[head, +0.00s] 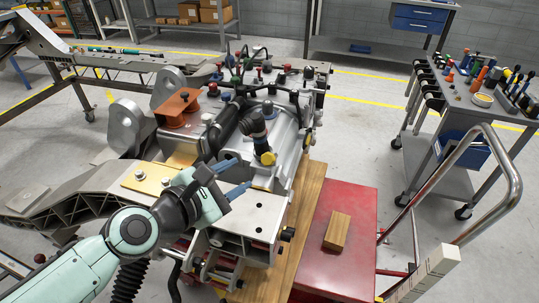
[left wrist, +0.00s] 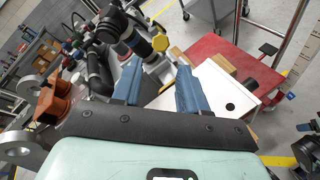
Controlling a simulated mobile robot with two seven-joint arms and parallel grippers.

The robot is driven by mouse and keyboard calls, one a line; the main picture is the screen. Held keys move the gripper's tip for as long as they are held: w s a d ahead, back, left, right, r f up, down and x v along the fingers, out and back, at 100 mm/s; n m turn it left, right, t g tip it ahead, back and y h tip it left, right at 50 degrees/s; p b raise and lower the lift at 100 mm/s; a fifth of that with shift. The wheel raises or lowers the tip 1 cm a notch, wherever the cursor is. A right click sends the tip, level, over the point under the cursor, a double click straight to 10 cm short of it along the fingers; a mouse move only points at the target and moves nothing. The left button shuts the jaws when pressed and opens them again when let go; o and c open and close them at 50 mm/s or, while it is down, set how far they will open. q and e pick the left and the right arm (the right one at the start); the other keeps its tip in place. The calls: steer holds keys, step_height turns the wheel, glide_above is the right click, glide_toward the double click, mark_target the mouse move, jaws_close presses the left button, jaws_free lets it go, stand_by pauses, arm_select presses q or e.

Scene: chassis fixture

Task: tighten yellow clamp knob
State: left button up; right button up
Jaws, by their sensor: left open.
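The yellow clamp knob (head: 268,158) sits at the lower end of a dark cylindrical fitting (head: 254,126) on the grey metal chassis fixture (head: 287,143). In the left wrist view the knob (left wrist: 160,42) shows beyond the fingers, just above the gap between them. My left gripper (head: 243,174) is open and empty, its blue fingers pointing toward the knob from the near left. The fingers (left wrist: 158,78) are apart from the knob.
An orange-brown mount (head: 178,107) and black hoses crowd the fixture left of the knob. A wooden block (head: 337,232) lies on a red platform (head: 318,263) at the right. A tool cart (head: 461,111) stands farther right. A flat white plate (head: 254,214) lies close below my left fingers.

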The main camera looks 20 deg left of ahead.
mark_target(267, 160)
arm_select(q)
steer(key=b+x, duration=0.1)
steer(key=x, duration=1)
steer(key=shift+f, duration=0.15)
steer(key=shift+w+d+f, duration=0.1)
steer(key=shift+w, duration=0.25)
arm_select(e)
steer(key=shift+s+d+f, duration=0.1)
steer(key=shift+d+f, duration=0.05)
steer(key=shift+f, duration=0.25)
steer(key=shift+s+d+f, duration=0.1)
steer(key=shift+d+f, duration=0.05)
steer(key=shift+f, duration=0.25)
arm_select(q)
steer(key=c, duration=0.8)
